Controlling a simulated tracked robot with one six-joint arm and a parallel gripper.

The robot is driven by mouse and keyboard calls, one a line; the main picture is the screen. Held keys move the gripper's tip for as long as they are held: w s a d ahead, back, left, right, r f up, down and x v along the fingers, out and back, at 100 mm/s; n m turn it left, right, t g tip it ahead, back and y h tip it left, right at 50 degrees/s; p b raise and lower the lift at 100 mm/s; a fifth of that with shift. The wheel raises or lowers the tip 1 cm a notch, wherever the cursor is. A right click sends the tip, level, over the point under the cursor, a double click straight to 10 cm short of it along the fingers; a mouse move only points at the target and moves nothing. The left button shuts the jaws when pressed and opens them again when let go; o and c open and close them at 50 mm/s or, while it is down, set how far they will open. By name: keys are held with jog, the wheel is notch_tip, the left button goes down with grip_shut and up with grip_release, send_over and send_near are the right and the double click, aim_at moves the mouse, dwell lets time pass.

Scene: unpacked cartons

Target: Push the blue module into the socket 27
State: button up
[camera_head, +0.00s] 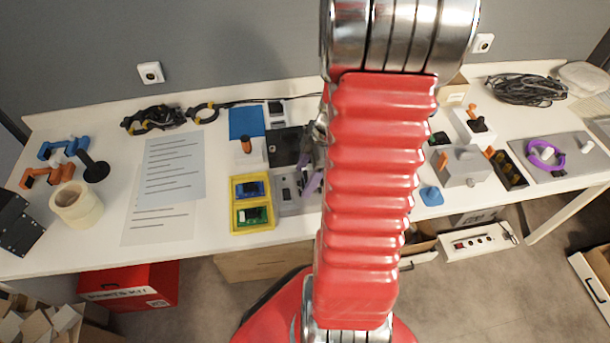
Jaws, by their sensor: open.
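A blue module (252,188) sits in the upper compartment of a yellow tray (235,204), above a green module (252,215) in the lower compartment. A grey fixture (287,187) stands just right of the tray, with a black plate (284,147) behind it. I cannot read any number, so I cannot tell which part is socket 27. My gripper (309,168) is partly hidden by my red arm. Its visible part is open over the right side of the grey fixture and black plate, to the right of the blue module and apart from it.
A blue plate (246,121) and an orange-handled tool (244,150) lie behind the tray. Paper sheets (172,167) and a tape roll (76,205) lie left. A grey box (461,165) and purple ring (540,154) stand right. The table's front edge is close to the tray.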

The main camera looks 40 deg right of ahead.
jog(key=shift+r, duration=0.1)
jog(key=v, duration=1.3)
jog(key=shift+r, duration=0.25)
jog(key=shift+d, duration=0.1)
jog(key=a+r+m+t+h, duration=0.1)
jog(key=a+r+m, duration=0.2)
jog(key=a, duration=0.6)
jog(key=s+a+r+m+t+h, duration=0.1)
jog(key=a+r+m, duration=0.2)
jog(key=a, duration=0.6)
jog(key=a+r+m+t, duration=0.1)
jog(key=a+r+m, duration=0.3)
jog(key=a, duration=0.4)
jog(key=shift+s+a+m+t+h, duration=0.3)
jog(key=shift+s+a+m+h, duration=0.1)
jog(key=shift+m, duration=0.2)
